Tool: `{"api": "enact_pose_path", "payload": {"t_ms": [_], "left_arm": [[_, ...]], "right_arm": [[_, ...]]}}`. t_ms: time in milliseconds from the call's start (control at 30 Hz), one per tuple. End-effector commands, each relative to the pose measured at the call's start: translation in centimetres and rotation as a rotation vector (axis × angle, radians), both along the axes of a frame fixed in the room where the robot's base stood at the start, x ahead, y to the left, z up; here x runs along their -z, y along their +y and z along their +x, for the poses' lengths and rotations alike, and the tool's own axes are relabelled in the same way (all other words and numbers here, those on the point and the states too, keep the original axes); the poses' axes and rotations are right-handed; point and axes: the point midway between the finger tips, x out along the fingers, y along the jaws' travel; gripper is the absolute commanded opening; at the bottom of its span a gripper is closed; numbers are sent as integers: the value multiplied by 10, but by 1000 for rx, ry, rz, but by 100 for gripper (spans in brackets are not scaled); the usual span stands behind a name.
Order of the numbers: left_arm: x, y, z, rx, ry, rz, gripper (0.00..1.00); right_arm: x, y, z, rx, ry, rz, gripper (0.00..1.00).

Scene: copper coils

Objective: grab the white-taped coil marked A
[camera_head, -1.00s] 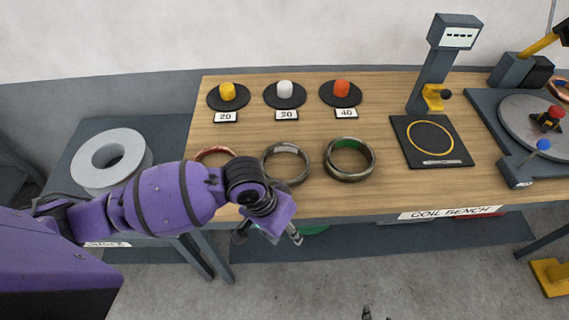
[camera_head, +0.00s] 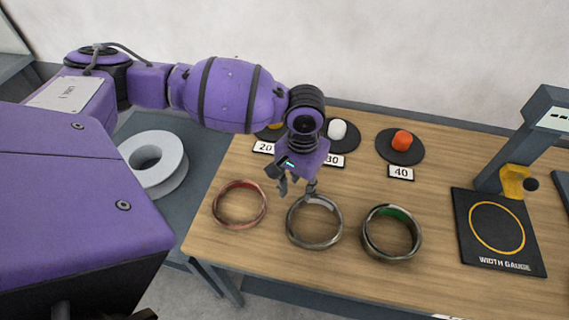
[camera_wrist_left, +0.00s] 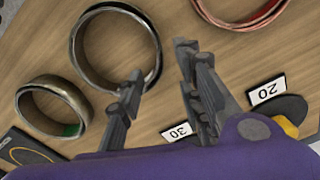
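The white-taped coil (camera_head: 314,244) is the middle one of three metal rings lying flat on the wooden bench. Pale tape shows on its far inner wall; no letter A is readable. My left gripper (camera_head: 297,188) is open and empty, at this coil's far rim. In the left wrist view the open fingers (camera_wrist_left: 160,64) straddle the edge of this coil (camera_wrist_left: 76,48), one overlapping the rim and one outside it. I cannot tell whether they touch it. My right gripper is not in view.
A red-taped coil (camera_head: 240,225) lies to the left and a green-taped coil (camera_head: 390,257) to the right. Behind stand pucks on black discs with cards 20, 30 and 40 (camera_head: 400,173). A width gauge (camera_head: 500,262) is at the right. A white ring (camera_head: 172,180) sits left of the bench.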

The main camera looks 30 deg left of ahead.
Motion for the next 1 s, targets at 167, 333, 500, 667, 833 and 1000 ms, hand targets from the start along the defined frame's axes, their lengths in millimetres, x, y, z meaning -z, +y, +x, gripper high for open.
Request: {"api": "enact_pose_path", "payload": {"t_ms": [167, 333, 500, 667, 833, 1000], "left_arm": [[21, -1, -3, 3, 2, -1, 33], [45, -4, -12, 3, 1, -1, 33], [65, -4, -13, 3, -1, -1, 33], [68, -4, -12, 4, -4, -1, 33], [67, -4, -12, 4, -4, -1, 25], [67, -4, -12, 4, -4, -1, 3]], "right_arm": [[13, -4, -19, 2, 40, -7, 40], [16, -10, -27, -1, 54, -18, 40], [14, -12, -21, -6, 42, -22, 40], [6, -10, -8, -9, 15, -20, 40], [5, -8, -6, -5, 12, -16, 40], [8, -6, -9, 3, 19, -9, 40]]}}
